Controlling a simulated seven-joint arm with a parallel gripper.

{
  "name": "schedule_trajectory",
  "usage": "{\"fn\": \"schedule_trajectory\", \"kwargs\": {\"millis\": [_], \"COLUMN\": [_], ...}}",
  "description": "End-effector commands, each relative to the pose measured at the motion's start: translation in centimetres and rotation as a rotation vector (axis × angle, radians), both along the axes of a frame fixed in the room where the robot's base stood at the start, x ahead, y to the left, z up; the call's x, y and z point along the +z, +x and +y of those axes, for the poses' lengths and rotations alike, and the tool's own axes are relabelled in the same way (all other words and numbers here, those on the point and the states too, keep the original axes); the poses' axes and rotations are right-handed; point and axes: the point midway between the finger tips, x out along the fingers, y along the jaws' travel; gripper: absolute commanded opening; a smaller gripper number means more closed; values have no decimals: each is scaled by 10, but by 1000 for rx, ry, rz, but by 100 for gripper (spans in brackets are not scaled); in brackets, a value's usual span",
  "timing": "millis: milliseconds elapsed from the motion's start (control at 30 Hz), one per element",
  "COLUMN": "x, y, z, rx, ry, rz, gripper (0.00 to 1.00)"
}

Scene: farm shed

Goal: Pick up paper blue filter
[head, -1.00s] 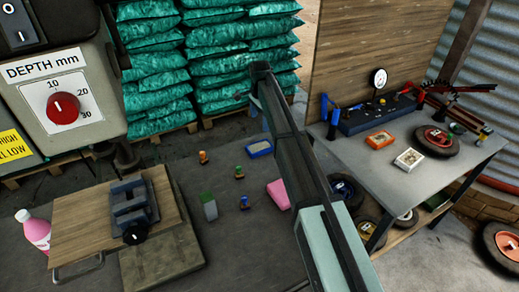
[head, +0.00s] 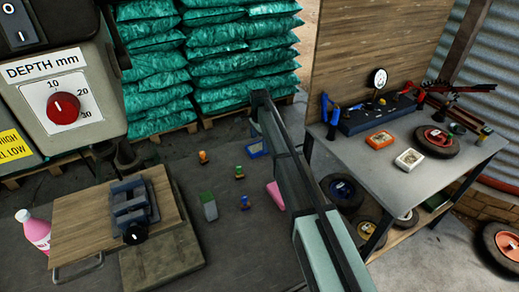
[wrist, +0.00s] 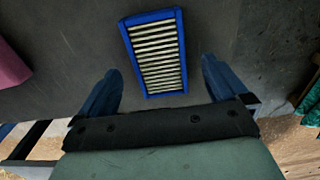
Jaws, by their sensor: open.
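The paper blue filter (wrist: 155,52) is a rectangular blue frame with pale pleats, lying flat on a dark grey surface in the wrist view. In the head view the blue filter (head: 255,151) is partly covered by my arm. My gripper (wrist: 158,70) is open and empty. Its two fingers are on either side of the filter's near half in the picture, with gaps on both sides. How high the fingers are above the surface I cannot tell. In the head view the fingers cannot be made out.
A pink item (head: 275,193) lies near the filter. Small orange-topped (head: 203,157) and green-topped (head: 239,173) items and a green-and-grey block (head: 209,207) stand to the left. A workbench (head: 428,183) is at the right. Green sacks (head: 235,60) are stacked behind.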

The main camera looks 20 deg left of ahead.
Motion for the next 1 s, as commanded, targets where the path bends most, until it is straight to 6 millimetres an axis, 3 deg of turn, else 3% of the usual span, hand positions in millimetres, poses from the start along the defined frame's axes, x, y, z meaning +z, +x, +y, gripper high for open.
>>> {"fn": "schedule_trajectory", "kwargs": {"millis": [200, 467, 1000], "x": [-27, -29, -29], "y": [-1, -1, -1], "z": [0, 0, 0], "rx": [0, 0, 0], "ry": [-1, 0, 0], "rz": [1, 0, 0], "gripper": [100, 100, 48]}}
